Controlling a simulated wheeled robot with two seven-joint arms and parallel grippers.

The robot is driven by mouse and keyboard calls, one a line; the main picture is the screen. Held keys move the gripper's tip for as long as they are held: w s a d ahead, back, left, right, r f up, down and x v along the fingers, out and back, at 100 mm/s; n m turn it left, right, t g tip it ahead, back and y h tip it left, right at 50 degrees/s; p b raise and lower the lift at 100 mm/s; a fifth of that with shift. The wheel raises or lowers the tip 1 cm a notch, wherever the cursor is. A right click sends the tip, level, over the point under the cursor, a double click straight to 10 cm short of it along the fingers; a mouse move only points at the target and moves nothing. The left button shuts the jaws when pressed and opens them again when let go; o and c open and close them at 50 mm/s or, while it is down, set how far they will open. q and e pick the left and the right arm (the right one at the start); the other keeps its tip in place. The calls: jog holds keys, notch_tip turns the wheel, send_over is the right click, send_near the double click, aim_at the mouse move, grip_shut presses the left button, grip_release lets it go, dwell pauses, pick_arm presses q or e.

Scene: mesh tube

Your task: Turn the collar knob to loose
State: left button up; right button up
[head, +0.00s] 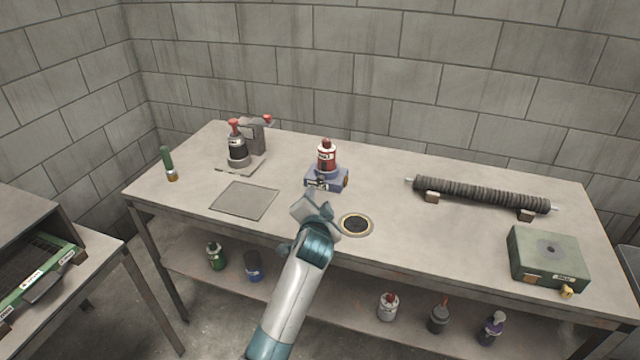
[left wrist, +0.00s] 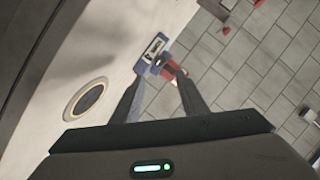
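A red bottle (head: 327,157) with a dark red cap stands upright in a blue block (head: 338,182) at the middle of the bench. A round brass knob (head: 346,181) shows on the block's right side; I cannot tell if it is the collar knob. My left gripper (head: 317,192) is just in front of the block and hides part of its front. In the left wrist view the fingers (left wrist: 161,82) are apart, with the blue block (left wrist: 152,50) and a red part (left wrist: 173,69) beyond the tips. Contact cannot be told. My right gripper is not in view.
A flat grey plate (head: 244,200) lies left. A press-like stand (head: 256,138) is at the back left, a mesh tube (head: 480,194) on blocks and a green box (head: 547,258) at the right.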

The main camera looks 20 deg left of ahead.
aim_at(320, 181)
pick_arm(q)
jog(key=x, duration=1)
jog(key=shift+w+a+f, duration=0.1)
jog(key=shift+w+a, duration=0.05)
jog(key=shift+w, duration=0.15)
jog(key=shift+w+a, duration=0.1)
jog(key=shift+w, duration=0.2)
jog(key=shift+w+f, duration=0.15)
jog(key=shift+w, duration=0.25)
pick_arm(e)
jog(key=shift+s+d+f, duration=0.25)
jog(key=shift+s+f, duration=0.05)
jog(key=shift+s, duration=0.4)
pick_arm(q)
grip_shut()
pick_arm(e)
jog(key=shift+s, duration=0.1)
